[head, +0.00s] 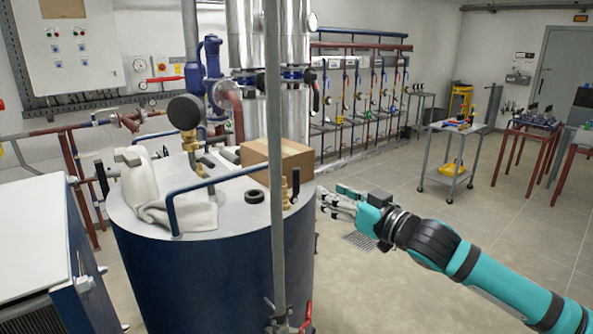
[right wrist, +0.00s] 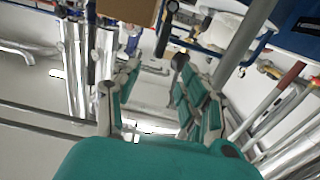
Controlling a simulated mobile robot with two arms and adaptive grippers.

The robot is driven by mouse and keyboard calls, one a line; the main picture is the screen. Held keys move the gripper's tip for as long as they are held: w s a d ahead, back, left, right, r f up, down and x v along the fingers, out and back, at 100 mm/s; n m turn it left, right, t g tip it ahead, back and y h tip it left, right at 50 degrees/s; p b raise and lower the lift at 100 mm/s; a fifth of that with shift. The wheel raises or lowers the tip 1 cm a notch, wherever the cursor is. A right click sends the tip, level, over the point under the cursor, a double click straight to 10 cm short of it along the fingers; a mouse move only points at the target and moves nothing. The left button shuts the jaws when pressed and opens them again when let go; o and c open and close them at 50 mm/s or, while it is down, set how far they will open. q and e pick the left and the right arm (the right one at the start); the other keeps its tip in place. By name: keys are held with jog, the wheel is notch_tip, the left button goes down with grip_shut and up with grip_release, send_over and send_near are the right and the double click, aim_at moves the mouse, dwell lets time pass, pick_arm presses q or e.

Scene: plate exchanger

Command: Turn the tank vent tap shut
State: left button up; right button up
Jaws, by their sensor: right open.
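The tank (head: 205,270) is a dark blue drum with a grey top. A brass fitting (head: 285,190) with an upright black lever (head: 295,184) stands at the right of its top, partly behind a grey pole; it looks like the vent tap. My right gripper (head: 323,200) is open and empty, just right of the lever at the tank's edge, with a small apparent gap. In the right wrist view, its fingers (right wrist: 158,72) are spread, with nothing seen clamped between them. I cannot surely pick out the tap there. My left gripper is not in view.
A cardboard box (head: 283,160), a black ring (head: 254,196), a white jug (head: 137,178), a cloth (head: 185,214) and a blue rail (head: 172,212) crowd the tank top. The grey pole (head: 275,120) rises in front. The floor right of the tank is mostly clear.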

aim_at(298, 176)
jog(key=p+x, duration=0.3)
jog(key=x, duration=1)
jog(key=shift+p, duration=0.3)
jog(key=shift+c, duration=0.2)
grip_shut()
